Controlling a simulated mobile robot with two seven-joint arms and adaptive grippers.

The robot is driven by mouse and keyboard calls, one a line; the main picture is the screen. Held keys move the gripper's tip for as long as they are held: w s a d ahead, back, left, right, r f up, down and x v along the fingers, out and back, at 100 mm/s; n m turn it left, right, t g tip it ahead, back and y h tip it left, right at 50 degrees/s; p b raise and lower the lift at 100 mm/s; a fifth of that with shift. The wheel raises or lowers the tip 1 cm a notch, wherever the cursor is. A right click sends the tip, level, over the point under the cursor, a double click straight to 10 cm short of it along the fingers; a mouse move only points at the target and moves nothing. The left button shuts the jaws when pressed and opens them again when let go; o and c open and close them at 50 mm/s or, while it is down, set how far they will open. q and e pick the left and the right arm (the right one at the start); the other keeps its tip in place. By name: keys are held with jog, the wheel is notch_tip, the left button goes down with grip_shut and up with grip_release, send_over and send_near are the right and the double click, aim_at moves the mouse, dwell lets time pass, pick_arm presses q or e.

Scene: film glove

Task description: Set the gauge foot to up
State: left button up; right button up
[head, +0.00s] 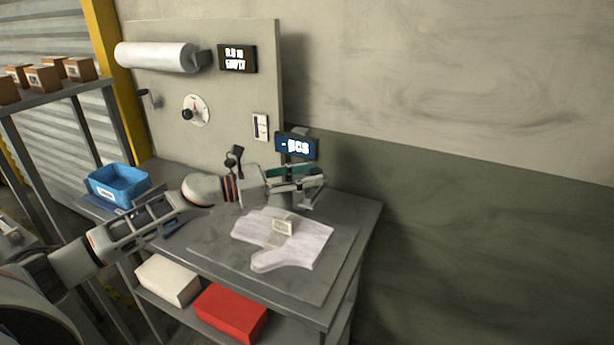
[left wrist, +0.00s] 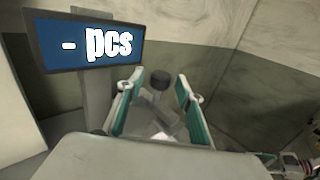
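The gauge has a blue display (head: 297,146) reading "- pcs" on a post at the back right of the bench. The display also fills the upper left of the left wrist view (left wrist: 84,42). A dark round knob (left wrist: 160,78) on a grey bar shows between the fingers there; it looks like part of the gauge foot. My left gripper (head: 310,181) is open below the display, its teal fingers (left wrist: 158,95) on either side of the knob, with gaps visible. Whether the foot is up or down is unclear. What looks like my right gripper (left wrist: 268,159) is small at the lower right edge.
A blue bin (head: 118,187) stands at the back left. A panel (head: 235,100) with a roll (head: 155,56), dial (head: 197,110) and sign (head: 237,59) rises behind.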

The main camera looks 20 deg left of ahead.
pick_arm(q)
jog(key=v, duration=1.2)
dwell(0.3)
dwell(0.3)
jog(key=shift+s+f, duration=0.1)
